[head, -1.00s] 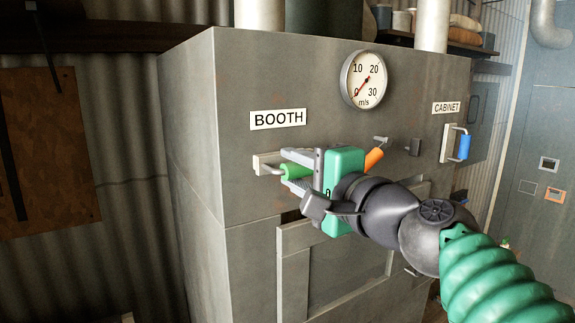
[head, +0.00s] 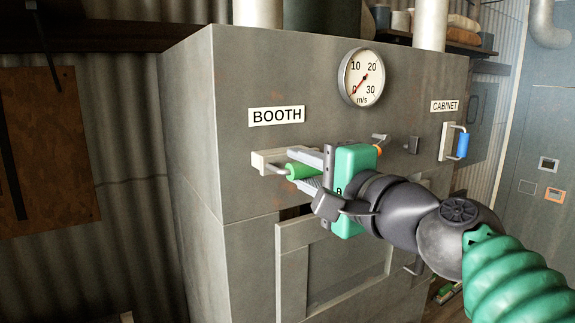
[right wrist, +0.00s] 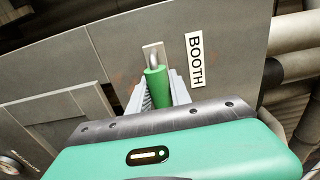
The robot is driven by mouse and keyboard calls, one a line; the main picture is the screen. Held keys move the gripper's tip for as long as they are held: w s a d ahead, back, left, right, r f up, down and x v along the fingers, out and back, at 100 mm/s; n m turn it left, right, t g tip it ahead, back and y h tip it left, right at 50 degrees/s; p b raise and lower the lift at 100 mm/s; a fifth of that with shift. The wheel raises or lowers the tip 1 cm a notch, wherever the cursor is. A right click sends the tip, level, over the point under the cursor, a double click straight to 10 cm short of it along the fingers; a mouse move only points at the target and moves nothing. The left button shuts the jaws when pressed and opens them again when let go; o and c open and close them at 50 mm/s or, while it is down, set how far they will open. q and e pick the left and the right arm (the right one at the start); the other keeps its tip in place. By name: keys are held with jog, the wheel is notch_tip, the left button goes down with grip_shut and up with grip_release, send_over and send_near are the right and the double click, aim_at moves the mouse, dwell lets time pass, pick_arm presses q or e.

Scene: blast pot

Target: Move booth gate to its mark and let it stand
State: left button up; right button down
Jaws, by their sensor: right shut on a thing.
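The booth gate shows as a green grip (head: 300,171) on a metal bar, with a pale end plate (head: 268,161) standing out from the grey cabinet front below the BOOTH label (head: 276,116). My right gripper (head: 306,170) is shut on the green grip, its fingers on either side of it. The right wrist view also shows the green grip (right wrist: 156,88) between the ribbed fingers. I cannot make out a mark for the gate; my gripper hides part of the front. My left gripper is not in view.
A round air-speed gauge (head: 362,77) reads near 0. An orange handle is mostly hidden behind my gripper. A blue handle (head: 462,145) sits below the CABINET label (head: 444,106). A framed panel (head: 293,266) lies below my gripper.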

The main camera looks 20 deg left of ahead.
aim_at(317, 172)
jog(key=shift+b+v, duration=0.35)
jog(key=shift+v, duration=0.85)
jog(key=shift+s+d+f, duration=0.1)
jog(key=shift+s+d, duration=0.15)
jog(key=shift+d, duration=0.35)
jog(key=c, duration=1.4)
grip_release()
jog(key=shift+c, duration=0.2)
jog(key=shift+o, duration=1.2)
jog(key=shift+w+d, duration=0.1)
jog(key=shift+d, duration=0.05)
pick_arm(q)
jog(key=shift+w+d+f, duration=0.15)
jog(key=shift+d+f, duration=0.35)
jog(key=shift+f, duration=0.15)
pick_arm(e)
jog(key=shift+o, duration=0.5)
jog(key=shift+w+d, duration=0.2)
